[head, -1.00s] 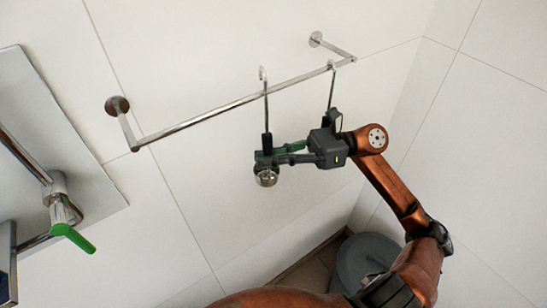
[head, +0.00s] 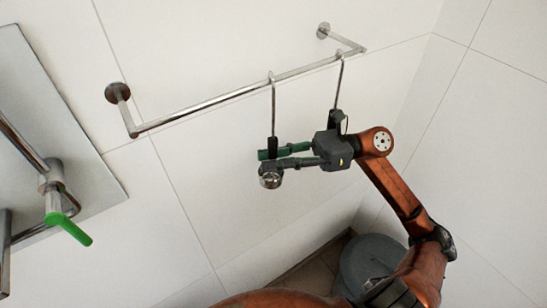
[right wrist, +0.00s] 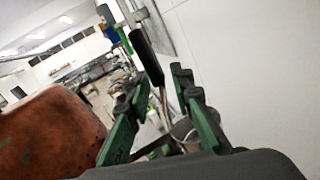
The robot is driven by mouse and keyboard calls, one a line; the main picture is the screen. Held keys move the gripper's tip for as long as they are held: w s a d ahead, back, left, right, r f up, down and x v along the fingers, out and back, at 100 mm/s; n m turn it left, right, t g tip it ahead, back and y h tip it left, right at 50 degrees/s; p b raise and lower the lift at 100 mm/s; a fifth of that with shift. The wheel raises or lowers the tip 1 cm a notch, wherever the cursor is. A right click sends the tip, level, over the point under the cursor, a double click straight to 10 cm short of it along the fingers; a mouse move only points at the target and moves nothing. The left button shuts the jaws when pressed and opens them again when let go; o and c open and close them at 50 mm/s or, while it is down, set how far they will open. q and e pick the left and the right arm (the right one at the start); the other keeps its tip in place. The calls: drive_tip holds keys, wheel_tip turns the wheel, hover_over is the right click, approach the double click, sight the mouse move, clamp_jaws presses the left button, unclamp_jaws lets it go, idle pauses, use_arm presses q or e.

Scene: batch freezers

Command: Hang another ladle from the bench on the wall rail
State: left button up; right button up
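The metal wall rail (head: 215,102) runs across the upper middle of the head view. A ladle with a black grip (head: 273,145) hangs from it, its hook over the bar and its round bowl (head: 270,179) lowest. A second ladle (head: 338,88) hangs further right, its lower part hidden behind my gripper. My right gripper (head: 280,158) is at the first ladle's grip, below the rail. In the right wrist view its fingers (right wrist: 156,88) stand apart, with the black grip (right wrist: 147,55) between and beyond them, apparently untouched. My left gripper and the bench are not identifiable.
A steel panel with pipes and a green-handled valve (head: 67,228) stands at the left. A grey round bin (head: 368,262) is on the floor below. The tiled wall is close behind the rail; the rail's left half is free.

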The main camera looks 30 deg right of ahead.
drive_tip(key=shift+o, duration=0.7)
drive_tip(key=shift+d, duration=0.2)
drive_tip(key=v, duration=1.1)
drive_tip(key=shift+d+f, duration=0.15)
drive_tip(key=shift+d, duration=0.2)
drive_tip(key=shift+s, duration=0.15)
